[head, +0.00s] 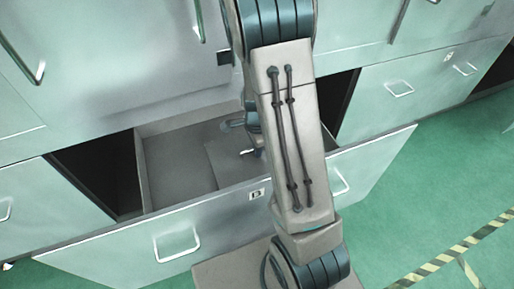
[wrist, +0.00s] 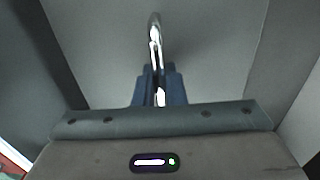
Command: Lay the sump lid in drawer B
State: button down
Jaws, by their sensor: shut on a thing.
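Drawer B (head: 178,230) is pulled open, with a "B" label on its front. The sump lid looks like the flat grey plate (head: 222,168) inside the drawer, partly hidden by my arm. In the wrist view the lid (wrist: 210,50) is a plain grey surface with a shiny bent metal handle (wrist: 154,40). My gripper (wrist: 157,88) has its blue fingers shut on that handle. In the head view my gripper (head: 250,150) is down inside the drawer, largely hidden behind my arm. I cannot tell whether the lid touches the drawer floor.
The drawer's left part (head: 170,165) is bare. Dark open gaps lie on both sides of the drawer in the cabinet (head: 120,85). Closed drawers with handles (head: 400,89) flank it. Green floor (head: 440,190) with a striped line (head: 440,258) lies to the right.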

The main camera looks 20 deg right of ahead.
jog(key=shift+f+b, duration=0.35)
jog(key=shift+f, duration=0.2)
jog(key=c, duration=1.5)
grip_release()
jog(key=shift+r, duration=0.15)
